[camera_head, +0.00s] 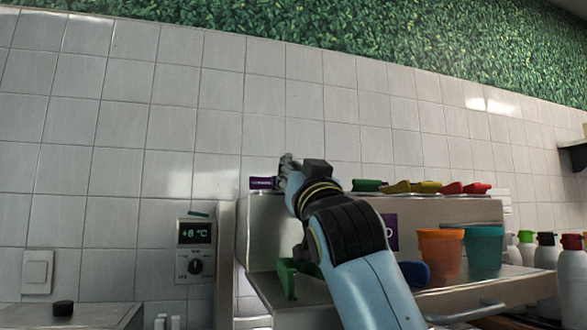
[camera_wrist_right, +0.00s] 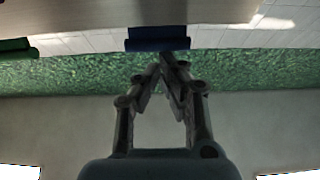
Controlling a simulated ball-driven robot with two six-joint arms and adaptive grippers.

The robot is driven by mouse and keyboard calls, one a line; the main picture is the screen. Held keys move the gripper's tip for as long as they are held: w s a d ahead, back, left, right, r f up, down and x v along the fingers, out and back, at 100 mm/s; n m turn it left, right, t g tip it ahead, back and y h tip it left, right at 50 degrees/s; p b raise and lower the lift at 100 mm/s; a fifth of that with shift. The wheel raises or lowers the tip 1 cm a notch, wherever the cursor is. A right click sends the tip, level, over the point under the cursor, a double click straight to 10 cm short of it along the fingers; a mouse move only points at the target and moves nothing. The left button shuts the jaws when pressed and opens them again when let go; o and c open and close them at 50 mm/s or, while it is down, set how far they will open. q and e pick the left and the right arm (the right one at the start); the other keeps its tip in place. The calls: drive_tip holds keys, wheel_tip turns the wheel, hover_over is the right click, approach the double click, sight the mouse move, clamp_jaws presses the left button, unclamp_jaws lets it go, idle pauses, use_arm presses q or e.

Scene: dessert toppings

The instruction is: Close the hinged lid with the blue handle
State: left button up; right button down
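In the wrist view a dark blue handle (camera_wrist_right: 157,38) juts from the edge of a grey metal surface at the top of the picture. My right gripper (camera_wrist_right: 165,62) has its fingertips drawn together just below the handle in that picture. I cannot tell whether they touch it. In the head view my right gripper (camera_head: 287,160) is above the left part of the steel topping station (camera_head: 262,232), and my arm covers much of the station. The blue-handled lid is not clearly visible there, and its angle cannot be told. My left gripper is out of view.
Green (camera_head: 367,185), yellow (camera_head: 426,187) and red (camera_head: 477,188) handles line the station's top. An orange cup (camera_head: 440,255) and a teal cup (camera_head: 484,250) stand right of my arm, with several bottles beyond. A tiled wall (camera_head: 120,120) is behind.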

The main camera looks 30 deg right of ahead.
drive_tip(key=shift+w+f, duration=0.25)
drive_tip(key=shift+f, duration=0.3)
wheel_tip(320, 180, up, 11)
drive_tip(key=shift+s, duration=0.25)
